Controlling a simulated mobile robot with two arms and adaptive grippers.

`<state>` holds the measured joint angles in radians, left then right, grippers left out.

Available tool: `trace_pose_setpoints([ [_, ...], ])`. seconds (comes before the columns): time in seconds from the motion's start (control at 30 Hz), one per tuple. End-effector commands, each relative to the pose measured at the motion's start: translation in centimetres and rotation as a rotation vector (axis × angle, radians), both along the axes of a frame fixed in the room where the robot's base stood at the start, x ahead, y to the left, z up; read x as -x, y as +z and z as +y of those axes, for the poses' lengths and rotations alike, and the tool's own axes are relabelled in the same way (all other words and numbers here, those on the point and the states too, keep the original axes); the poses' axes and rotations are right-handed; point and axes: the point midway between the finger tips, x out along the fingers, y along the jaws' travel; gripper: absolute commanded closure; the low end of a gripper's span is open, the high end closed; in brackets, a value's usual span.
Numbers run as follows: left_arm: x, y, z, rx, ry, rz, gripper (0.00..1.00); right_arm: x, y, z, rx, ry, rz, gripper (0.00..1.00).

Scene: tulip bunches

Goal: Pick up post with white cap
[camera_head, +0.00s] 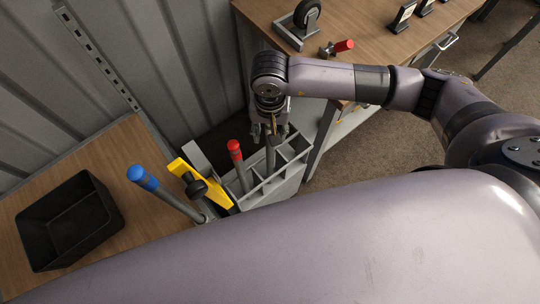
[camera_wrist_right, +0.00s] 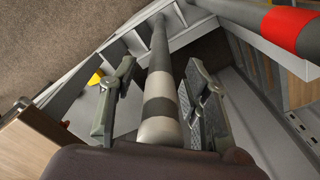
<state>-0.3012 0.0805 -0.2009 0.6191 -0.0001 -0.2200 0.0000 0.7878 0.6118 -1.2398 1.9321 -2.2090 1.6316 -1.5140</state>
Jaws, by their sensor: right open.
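The grey post with the white cap (camera_wrist_right: 158,132) has a dark band below its cap and stands in a compartment of the grey rack (camera_head: 262,196). My right gripper (camera_wrist_right: 160,100) is open, with one finger on each side of this post near its capped end. In the head view the right gripper (camera_head: 269,130) points down over the rack, and the post's grey shaft (camera_head: 270,156) shows below it; the cap is hidden there by the gripper. I cannot tell whether the fingers touch the post. My left gripper is not in view.
A red-capped post (camera_head: 235,150) stands close by in the rack. A blue-capped post (camera_head: 143,178) and a yellow tool (camera_head: 198,180) are to the left. A black bin (camera_head: 70,222) sits on the left table. A wooden workbench (camera_head: 375,48) is behind my right arm.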

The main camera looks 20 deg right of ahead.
Motion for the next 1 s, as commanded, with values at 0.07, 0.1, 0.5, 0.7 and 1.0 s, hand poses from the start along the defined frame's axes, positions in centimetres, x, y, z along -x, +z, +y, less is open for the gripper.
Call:
trace_pose_setpoints([
  [0.07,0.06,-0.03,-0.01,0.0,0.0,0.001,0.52,0.0,0.01,0.01,0.0,0.0,0.0,0.57],
  [0.1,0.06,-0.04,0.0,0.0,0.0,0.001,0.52,0.0,0.01,0.01,0.0,0.0,0.0,0.6],
  [0.5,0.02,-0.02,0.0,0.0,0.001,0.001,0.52,-0.01,0.05,0.0,0.0,-0.001,0.0,0.86],
  [0.7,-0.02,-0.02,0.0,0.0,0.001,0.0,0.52,-0.01,0.06,0.0,0.0,-0.001,0.0,1.0],
  [1.0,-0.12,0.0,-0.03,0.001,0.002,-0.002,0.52,-0.01,0.06,0.0,0.0,-0.001,0.0,1.0],
])
